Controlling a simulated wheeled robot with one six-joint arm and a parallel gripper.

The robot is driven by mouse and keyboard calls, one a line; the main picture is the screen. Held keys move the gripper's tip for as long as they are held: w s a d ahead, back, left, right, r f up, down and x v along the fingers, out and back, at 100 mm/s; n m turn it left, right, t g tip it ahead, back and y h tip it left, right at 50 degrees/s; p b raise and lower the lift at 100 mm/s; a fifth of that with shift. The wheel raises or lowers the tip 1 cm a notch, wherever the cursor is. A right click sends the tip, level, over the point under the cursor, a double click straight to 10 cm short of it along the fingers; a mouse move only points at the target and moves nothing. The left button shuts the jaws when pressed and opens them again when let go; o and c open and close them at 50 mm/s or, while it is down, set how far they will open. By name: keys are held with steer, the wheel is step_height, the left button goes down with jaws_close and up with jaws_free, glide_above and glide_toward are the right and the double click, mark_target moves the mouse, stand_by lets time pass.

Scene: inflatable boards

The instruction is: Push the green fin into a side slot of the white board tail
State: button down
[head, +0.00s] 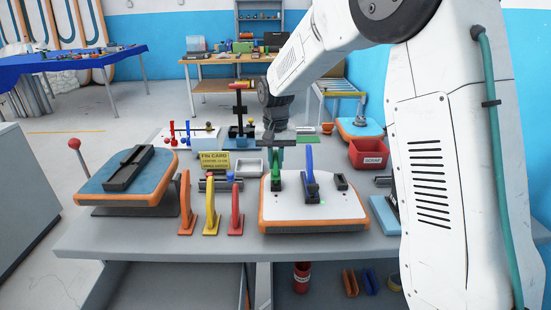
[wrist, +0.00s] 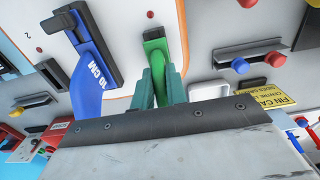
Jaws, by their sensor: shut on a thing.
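The white board tail (head: 330,212) with an orange edge lies on the grey table. A blue fin (head: 309,170) marked 10 CM stands in its middle black slot; it also shows in the wrist view (wrist: 90,80). My gripper (head: 277,147) is shut on the green fin (head: 276,168), upright over the left side slot (head: 277,187). In the wrist view the green fin (wrist: 155,45) sits between my teal fingers (wrist: 160,88), its far end against the black slot. I cannot tell how deep it is. The right side slot (head: 341,183) is empty.
Orange (head: 185,205), yellow (head: 211,207) and red (head: 235,207) fins stand left of the board. A blue board (head: 130,175) lies further left. A yellow fin card (head: 214,161) and a red scrap bin (head: 368,154) stand behind. The table's front edge is clear.

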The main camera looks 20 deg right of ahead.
mark_target(276, 157)
steer(key=shift+f, duration=0.85)
steer(key=c, duration=1.3)
jaws_free()
step_height(276, 157, up, 8)
steer(key=shift+f, duration=0.1)
